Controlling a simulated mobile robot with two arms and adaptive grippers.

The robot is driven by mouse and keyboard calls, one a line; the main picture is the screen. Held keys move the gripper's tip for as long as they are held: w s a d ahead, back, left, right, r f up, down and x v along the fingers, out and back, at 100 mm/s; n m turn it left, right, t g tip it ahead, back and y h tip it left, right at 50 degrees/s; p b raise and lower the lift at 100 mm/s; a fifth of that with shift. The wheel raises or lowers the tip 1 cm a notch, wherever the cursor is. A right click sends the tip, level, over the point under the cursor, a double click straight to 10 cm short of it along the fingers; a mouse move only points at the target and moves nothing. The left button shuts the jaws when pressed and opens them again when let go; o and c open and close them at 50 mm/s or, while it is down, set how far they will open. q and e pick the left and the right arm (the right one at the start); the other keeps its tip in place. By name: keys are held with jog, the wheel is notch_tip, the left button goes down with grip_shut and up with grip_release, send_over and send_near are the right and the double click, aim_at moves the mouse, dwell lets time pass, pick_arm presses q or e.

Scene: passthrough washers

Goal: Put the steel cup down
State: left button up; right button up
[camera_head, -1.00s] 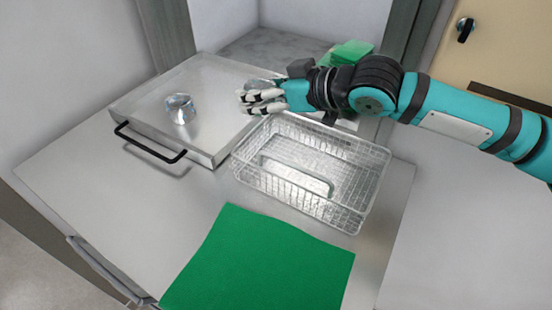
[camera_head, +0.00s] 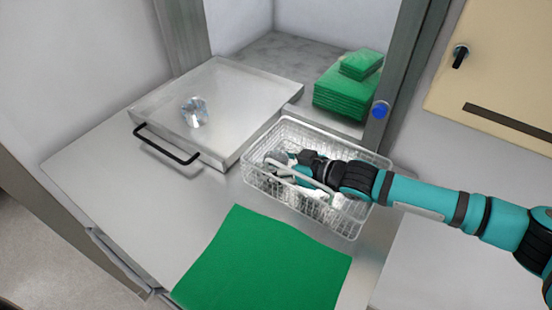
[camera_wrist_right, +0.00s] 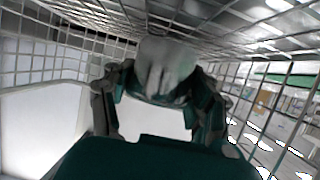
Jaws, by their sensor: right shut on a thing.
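My right gripper (camera_head: 285,165) is down inside the wire basket (camera_head: 262,190), toward its left end. It is shut on a steel cup (camera_wrist_right: 165,65), which shows grey between the fingers in the right wrist view. In the head view the fingers and arm hide most of that cup. I cannot tell whether it touches the basket floor. A second shiny metal cup (camera_head: 194,112) stands on the flat steel box to the left. My left gripper is not in view.
The steel box (camera_head: 245,90) with a black handle (camera_head: 165,146) is left of the basket. A green cloth (camera_head: 265,262) lies in front. Folded green cloths (camera_head: 345,95) are stacked in the opening behind. The counter's left front is clear.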

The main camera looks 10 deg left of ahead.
aim_at(286, 165)
jog(key=shift+a, duration=0.1)
jog(key=o, duration=0.7)
jog(key=shift+f, duration=0.15)
jog(key=shift+o, duration=1.3)
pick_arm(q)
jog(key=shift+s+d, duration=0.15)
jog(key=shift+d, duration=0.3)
pick_arm(e)
jog(key=shift+r, duration=0.25)
jog(key=b+v, duration=0.3)
jog(key=v, duration=0.4)
jog(key=shift+f, duration=0.1)
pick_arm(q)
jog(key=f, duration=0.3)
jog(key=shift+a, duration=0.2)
pick_arm(e)
jog(key=shift+d, duration=0.2)
